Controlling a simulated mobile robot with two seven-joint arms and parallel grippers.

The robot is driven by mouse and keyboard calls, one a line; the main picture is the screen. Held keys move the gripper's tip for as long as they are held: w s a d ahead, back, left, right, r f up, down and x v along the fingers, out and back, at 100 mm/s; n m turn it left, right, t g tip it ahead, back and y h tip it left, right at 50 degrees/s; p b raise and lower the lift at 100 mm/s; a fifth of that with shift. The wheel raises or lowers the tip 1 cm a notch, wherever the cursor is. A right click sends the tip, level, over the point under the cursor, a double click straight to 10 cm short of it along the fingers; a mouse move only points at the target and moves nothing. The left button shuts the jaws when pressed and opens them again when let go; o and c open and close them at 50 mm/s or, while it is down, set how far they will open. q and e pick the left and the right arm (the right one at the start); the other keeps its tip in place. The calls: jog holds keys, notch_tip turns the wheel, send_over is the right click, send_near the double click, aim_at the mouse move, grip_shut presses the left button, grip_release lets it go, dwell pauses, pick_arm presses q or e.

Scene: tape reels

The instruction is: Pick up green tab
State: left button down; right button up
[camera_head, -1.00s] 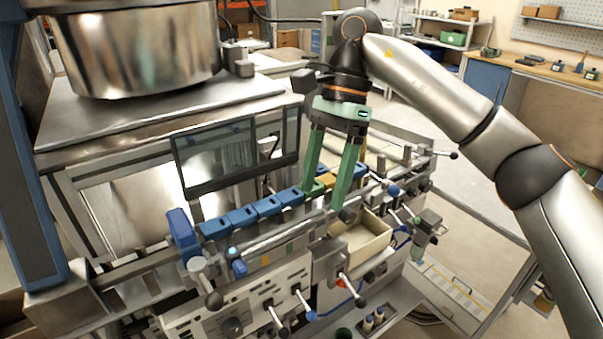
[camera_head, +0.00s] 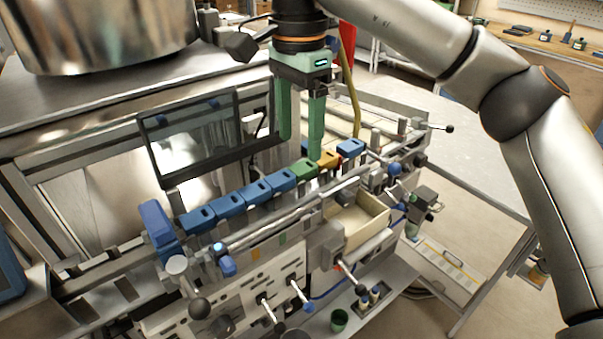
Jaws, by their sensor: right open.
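The green tab (camera_head: 304,169) sits in a row of tabs along the rail of the machine, between a blue tab (camera_head: 280,180) and an orange tab (camera_head: 328,158). My right gripper (camera_head: 301,146) points down with its two green fingers apart and nothing between them. Its fingertips are close above or just behind the green tab, and I cannot tell whether the right finger touches it. The top of the green tab shows clearly. My left gripper is not in view.
More blue tabs (camera_head: 228,204) continue to the left, and another blue tab (camera_head: 350,147) is at the right end. A dark-framed screen (camera_head: 194,137) stands close behind the row. A cream bin (camera_head: 361,222) and levers with knobs (camera_head: 347,270) are in front.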

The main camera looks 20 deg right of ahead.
aim_at(302, 168)
jog(key=f, duration=0.5)
jog(key=shift+w+d, duration=0.15)
jog(key=shift+d, duration=0.1)
jog(key=shift+c, duration=0.2)
grip_shut()
